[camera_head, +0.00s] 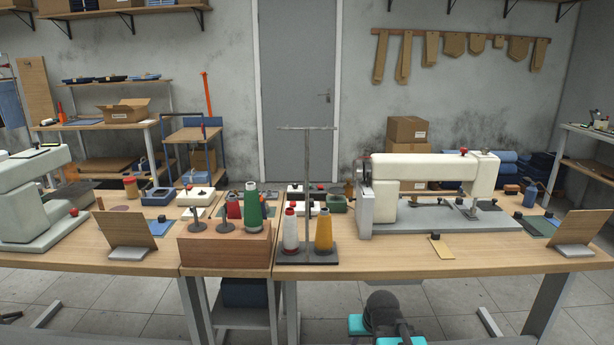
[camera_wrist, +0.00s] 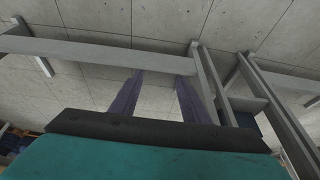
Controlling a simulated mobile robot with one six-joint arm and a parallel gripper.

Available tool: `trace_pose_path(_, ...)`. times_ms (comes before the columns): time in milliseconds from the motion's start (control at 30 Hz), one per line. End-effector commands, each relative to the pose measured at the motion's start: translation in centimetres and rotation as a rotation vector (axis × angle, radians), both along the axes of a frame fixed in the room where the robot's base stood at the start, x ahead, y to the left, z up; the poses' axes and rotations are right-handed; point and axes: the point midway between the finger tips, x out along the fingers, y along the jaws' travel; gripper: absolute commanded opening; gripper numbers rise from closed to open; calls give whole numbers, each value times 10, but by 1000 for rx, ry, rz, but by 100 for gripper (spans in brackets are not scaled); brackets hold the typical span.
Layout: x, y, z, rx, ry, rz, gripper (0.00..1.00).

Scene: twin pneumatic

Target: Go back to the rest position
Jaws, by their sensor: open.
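My gripper (camera_wrist: 160,78) shows in the wrist view as two dark purple fingers set apart, with nothing between them. Its teal and black body fills the bottom of that view. Beyond the fingers are a grey metal table frame (camera_wrist: 90,52) and the tiled floor. In the head view, dark and teal parts of my arm show at the bottom, in front of the workbench (camera_head: 470,262) and below its top. The fingertips cannot be made out there.
On the workbench are a white sewing machine (camera_head: 425,170), a thread stand (camera_head: 307,200) with white and yellow cones, and a wooden block (camera_head: 225,250) bearing green and red cones. Another machine (camera_head: 35,205) stands left.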

Motion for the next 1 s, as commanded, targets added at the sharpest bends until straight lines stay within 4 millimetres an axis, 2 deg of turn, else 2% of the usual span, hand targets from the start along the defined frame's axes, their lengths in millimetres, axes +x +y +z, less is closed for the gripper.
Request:
trace_pose_path(300, -46, 2, -63, -1, 150, 2, 42)
trace_pose_path(567, -90, 3, -110, -3, 268, 5, 42)
trace_pose_path(1000, -180, 5, -178, -6, 473, 8, 42)
